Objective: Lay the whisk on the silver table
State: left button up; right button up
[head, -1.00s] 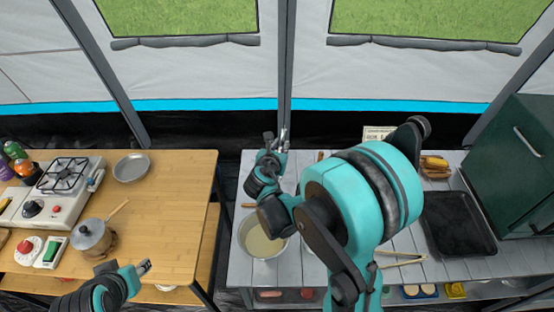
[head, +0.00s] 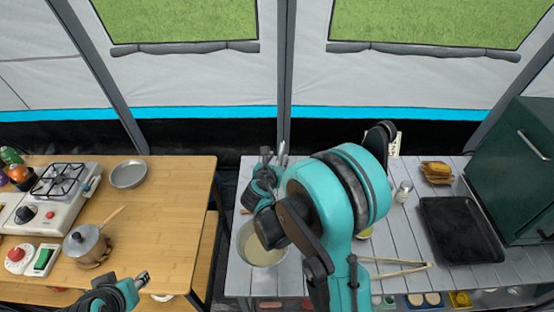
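The silver table (head: 405,275) is the grey slatted table on the right. My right gripper (head: 276,153) is over its back left part, fingers pointing away from me. I cannot tell whether the fingers are open or shut, or whether they hold anything. I cannot make out the whisk; my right arm hides much of the table's left half. A small brown piece (head: 245,211) shows just left of the gripper's wrist, too little to identify. My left gripper (head: 143,279) is low over the front of the wooden table, with no object seen at its fingertips.
A bowl of pale liquid (head: 259,249) stands at the table's front left. A black tray (head: 459,231), tongs (head: 398,270), a shaker (head: 403,191) and a green cabinet (head: 518,165) are to the right. The wooden table (head: 160,225) holds a stove (head: 52,195), pot (head: 87,242) and plate (head: 128,174).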

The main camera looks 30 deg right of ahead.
jog(key=shift+r, duration=0.15)
jog(key=shift+s+a+r+p, duration=0.2)
jog(key=shift+p, duration=0.1)
jog(key=s+a+r+m+g+y+p, duration=0.1)
jog(key=s+a+m, duration=0.3)
jog(key=s+m, duration=0.4)
jog(key=s+a+r+m+g+y+p, duration=0.1)
jog(key=s+a+r+m+y, duration=0.2)
jog(key=s+m, duration=0.5)
jog(key=s+a+r+m+g+y, duration=0.1)
jog(key=s+a+r+m+y, duration=0.2)
jog(key=s+m, duration=0.5)
jog(key=a+m+y, duration=0.1)
jog(key=m, duration=0.2)
jog(key=shift+a+m+p, duration=0.3)
jog(key=shift+a+p, duration=0.1)
